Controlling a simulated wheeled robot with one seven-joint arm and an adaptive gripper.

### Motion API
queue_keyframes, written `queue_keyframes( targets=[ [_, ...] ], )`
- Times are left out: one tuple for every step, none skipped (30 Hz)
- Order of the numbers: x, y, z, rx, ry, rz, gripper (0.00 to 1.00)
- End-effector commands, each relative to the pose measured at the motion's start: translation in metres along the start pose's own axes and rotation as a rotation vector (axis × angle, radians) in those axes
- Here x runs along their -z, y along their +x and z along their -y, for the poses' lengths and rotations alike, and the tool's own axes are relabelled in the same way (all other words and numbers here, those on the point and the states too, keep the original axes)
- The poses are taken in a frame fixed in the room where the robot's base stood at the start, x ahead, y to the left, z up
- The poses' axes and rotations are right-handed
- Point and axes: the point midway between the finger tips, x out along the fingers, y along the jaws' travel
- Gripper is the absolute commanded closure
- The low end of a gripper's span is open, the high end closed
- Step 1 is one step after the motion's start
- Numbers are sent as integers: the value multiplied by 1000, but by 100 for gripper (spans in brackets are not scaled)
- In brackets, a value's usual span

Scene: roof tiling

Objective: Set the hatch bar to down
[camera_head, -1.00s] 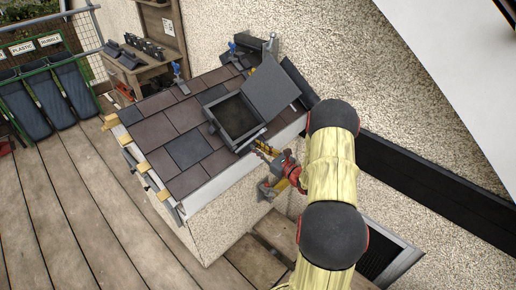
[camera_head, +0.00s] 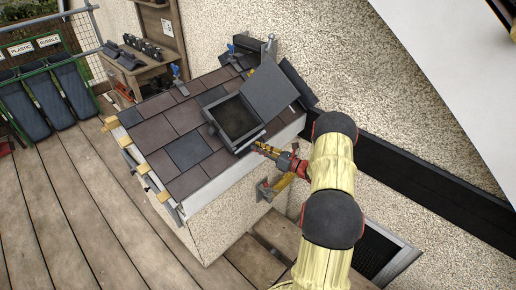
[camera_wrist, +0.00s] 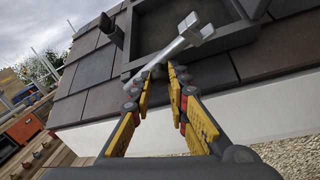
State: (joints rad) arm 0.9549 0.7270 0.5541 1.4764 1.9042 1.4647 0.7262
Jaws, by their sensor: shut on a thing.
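The roof hatch (camera_head: 214,133) is a dark square frame in the tiles, and its grey lid (camera_head: 270,92) stands open, tilted back towards the wall. In the wrist view the hatch frame (camera_wrist: 238,36) fills the top. The hatch bar (camera_wrist: 184,40) is a pale grey metal bar with a forked end, slanting across the frame's near edge. My gripper (camera_wrist: 161,74) is shut on the bar near its lower end, and the fingertips hide part of it.
Brown and grey tiles (camera_head: 157,136) surround the hatch. The textured wall (camera_head: 400,120) rises to the right. A workbench (camera_head: 150,68) and dark bins (camera_head: 73,88) stand at the back left. The plank floor (camera_head: 90,215) is clear at the left.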

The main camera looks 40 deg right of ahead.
Motion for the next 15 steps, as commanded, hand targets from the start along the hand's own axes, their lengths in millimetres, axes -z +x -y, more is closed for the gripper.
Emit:
queue_keyframes(
  targets=[
    [1,1,4,-15,20,0,100],
    [2,2,5,-25,35,-1,100],
    [3,3,6,-38,54,-1,100],
    [3,3,7,-47,67,-2,100],
    [4,4,8,-55,79,-3,100],
    [6,4,9,-64,94,-4,100],
    [6,5,10,-71,104,-5,100],
    [6,6,11,-76,112,-5,100],
    [7,6,12,-84,123,-5,100],
    [7,6,12,-89,130,-5,100],
    [8,6,12,-93,136,-6,100],
    [8,7,12,-98,143,-6,100],
    [8,7,13,-100,147,-7,100],
    [8,7,13,-103,149,-7,100],
    [8,8,13,-105,153,-7,100]
  ],
)
